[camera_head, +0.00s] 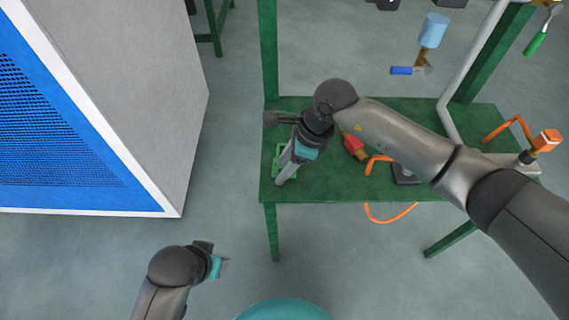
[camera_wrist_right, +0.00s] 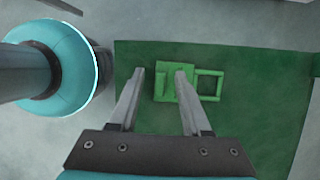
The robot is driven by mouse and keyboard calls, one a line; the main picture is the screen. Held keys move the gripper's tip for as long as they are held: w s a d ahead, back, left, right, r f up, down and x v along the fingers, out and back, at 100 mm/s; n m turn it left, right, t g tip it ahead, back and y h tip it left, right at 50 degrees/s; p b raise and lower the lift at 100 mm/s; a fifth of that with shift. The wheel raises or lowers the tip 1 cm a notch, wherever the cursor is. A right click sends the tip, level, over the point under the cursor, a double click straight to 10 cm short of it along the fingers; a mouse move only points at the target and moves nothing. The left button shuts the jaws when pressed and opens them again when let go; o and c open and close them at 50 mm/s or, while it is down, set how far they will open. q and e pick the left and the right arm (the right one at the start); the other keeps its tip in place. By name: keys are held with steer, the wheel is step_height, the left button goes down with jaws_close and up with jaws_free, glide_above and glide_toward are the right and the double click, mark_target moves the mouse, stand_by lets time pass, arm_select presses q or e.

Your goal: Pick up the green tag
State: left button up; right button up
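The green tag (camera_wrist_right: 175,84) lies on the green table (camera_wrist_right: 240,125) near its edge in the right wrist view. It is a bright green flat piece with a frame-like loop on its right. In the head view a little of the tag (camera_head: 280,160) shows beside my right gripper (camera_head: 283,180), which covers the rest. My right gripper also shows in the right wrist view (camera_wrist_right: 160,72), its two fingers apart with the tag between and just beyond the tips. I cannot tell if they touch it. My left gripper (camera_head: 222,264) is at the lower left, away from the table; its fingers are barely visible.
A red and yellow tool (camera_head: 354,146) and an orange cable (camera_head: 392,217) are on the table's right part, under my right arm. A blue and grey cabinet (camera_head: 150,100) stands at the left. A green post (camera_head: 268,50) rises at the table's back left corner. The floor between is clear.

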jaws_close()
steer(key=shift+r, duration=0.15)
stand_by(0.5)
steer(key=shift+r, duration=0.2)
step_height(320, 180, up, 9)
steer(key=p, duration=0.3)
steer(key=shift+p, duration=0.3)
arm_select(q)
steer(key=s+a+f+p, duration=0.1)
steer(key=s+f, duration=0.2)
steer(key=f, duration=0.3)
steer(key=s+a+f+g+p, duration=0.1)
steer(key=s+a+f, duration=0.1)
steer(key=f, duration=0.3)
steer(key=shift+s+a+f+y+p, duration=0.15)
steer(key=shift+s+f+y+p, duration=0.2)
steer(key=shift+s, duration=0.35)
arm_select(e)
step_height(320, 180, up, 10)
steer(key=shift+r, duration=0.15)
